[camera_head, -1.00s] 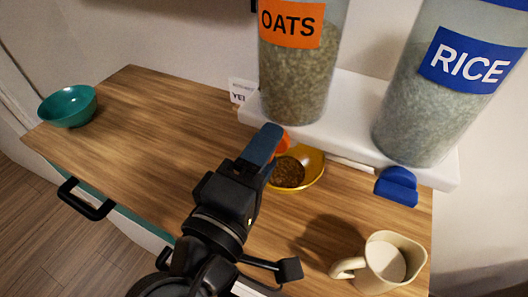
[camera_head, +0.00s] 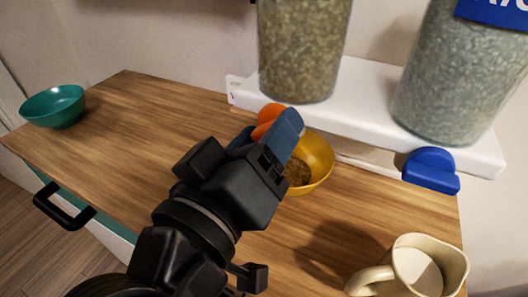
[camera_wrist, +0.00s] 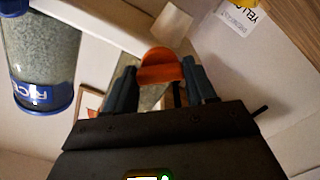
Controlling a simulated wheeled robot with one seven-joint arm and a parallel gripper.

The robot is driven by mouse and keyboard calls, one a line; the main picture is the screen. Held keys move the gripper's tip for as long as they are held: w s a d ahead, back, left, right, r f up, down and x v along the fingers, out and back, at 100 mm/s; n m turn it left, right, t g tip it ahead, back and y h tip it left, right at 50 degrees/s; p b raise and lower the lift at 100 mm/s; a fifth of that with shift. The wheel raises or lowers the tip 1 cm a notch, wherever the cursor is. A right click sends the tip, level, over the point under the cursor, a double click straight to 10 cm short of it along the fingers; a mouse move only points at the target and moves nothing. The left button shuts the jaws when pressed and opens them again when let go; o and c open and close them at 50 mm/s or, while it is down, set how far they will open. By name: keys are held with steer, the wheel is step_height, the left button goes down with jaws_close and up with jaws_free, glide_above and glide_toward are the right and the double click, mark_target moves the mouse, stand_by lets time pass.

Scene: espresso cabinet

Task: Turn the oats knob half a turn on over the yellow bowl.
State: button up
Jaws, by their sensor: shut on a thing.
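The orange oats knob (camera_head: 271,113) is under the clear oats container (camera_head: 302,50), at the front of the white shelf. My gripper (camera_head: 266,128) is shut on the knob, with its blue fingers on either side. The wrist view shows the orange knob (camera_wrist: 160,66) between the two fingertips (camera_wrist: 160,78). The yellow bowl (camera_head: 322,160) stands on the counter below the shelf, partly hidden by my gripper. A brown heap of grain (camera_head: 297,172) lies in it.
The rice container (camera_head: 455,80) and its blue knob (camera_head: 431,171) are to the right. A cream jug (camera_head: 408,268) stands at the front right, and a teal bowl (camera_head: 54,106) at the far left. The wooden counter (camera_head: 140,135) between is clear.

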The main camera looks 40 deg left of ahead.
steer(key=shift+f+m+b, duration=0.15)
steer(key=shift+m+b, duration=2.7)
steer(key=shift+m, duration=0.95)
steer(key=o, duration=1)
steer(key=shift+o, duration=0.2)
steer(key=v, duration=0.7)
steer(key=shift+s, duration=0.4)
steer(key=shift+d, duration=0.1)
